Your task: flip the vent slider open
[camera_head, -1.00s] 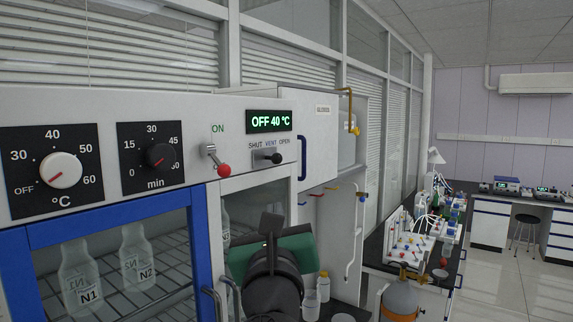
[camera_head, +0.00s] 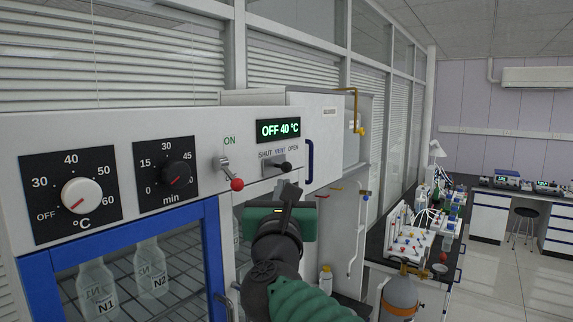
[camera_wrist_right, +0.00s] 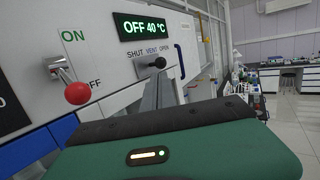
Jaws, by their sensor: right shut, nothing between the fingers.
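The vent slider (camera_head: 284,167) is a black knob on a small grey plate under the SHUT, VENT and OPEN lettering. It sits below the green "OFF 40 °C" display (camera_head: 278,129). In the right wrist view the knob (camera_wrist_right: 159,62) sticks out below VENT and OPEN; its exact stop is hard to tell. The green gripper body fills the bottom of the wrist view. My left gripper is not in view.
A red-tipped toggle switch (camera_head: 230,175) stands out left of the slider. Two dials, a white one (camera_head: 81,194) and a black one (camera_head: 176,173), are further left. A blue handle (camera_head: 310,162) is to the right. Bottles stand behind the blue-framed door (camera_head: 212,250).

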